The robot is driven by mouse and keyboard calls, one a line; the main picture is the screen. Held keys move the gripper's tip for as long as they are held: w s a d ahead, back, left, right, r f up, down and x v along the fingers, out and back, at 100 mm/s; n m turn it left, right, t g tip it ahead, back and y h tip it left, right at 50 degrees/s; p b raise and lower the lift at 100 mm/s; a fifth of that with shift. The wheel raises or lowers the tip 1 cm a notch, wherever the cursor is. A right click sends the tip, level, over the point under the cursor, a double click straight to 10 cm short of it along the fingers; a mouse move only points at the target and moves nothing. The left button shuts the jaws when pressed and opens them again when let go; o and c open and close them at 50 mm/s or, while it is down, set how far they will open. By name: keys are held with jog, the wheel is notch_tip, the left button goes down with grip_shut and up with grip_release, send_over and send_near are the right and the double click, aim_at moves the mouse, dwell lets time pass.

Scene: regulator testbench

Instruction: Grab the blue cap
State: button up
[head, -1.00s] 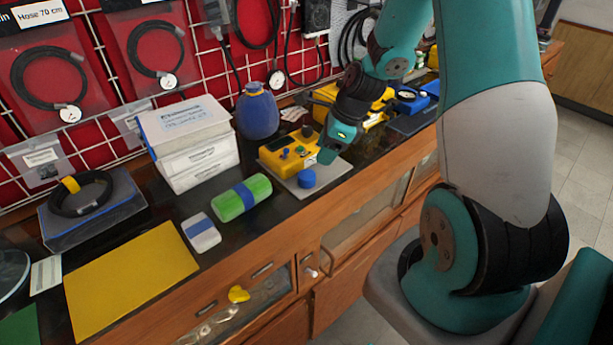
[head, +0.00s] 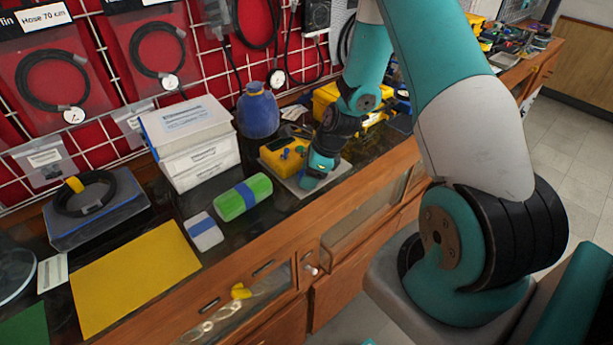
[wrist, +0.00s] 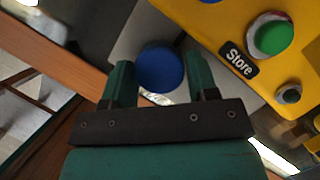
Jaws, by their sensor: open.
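The blue cap (wrist: 160,68) is round and shows between the two fingers of my gripper (wrist: 161,85) in the wrist view. The fingers are open, one on each side of the cap, with a small gap visible at the left; I cannot tell if the right finger touches it. The cap is on a light grey plate (wrist: 124,47). In the head view my gripper (head: 312,180) is low over this plate (head: 337,172), in front of the yellow box (head: 284,157), and hides the cap.
The yellow box with a green button (wrist: 272,35) and a "Store" label stands close to the right finger. The wooden bench edge (wrist: 55,50) is to the left.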

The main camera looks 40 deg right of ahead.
jog(key=c, duration=0.6)
jog(key=shift+o, duration=0.2)
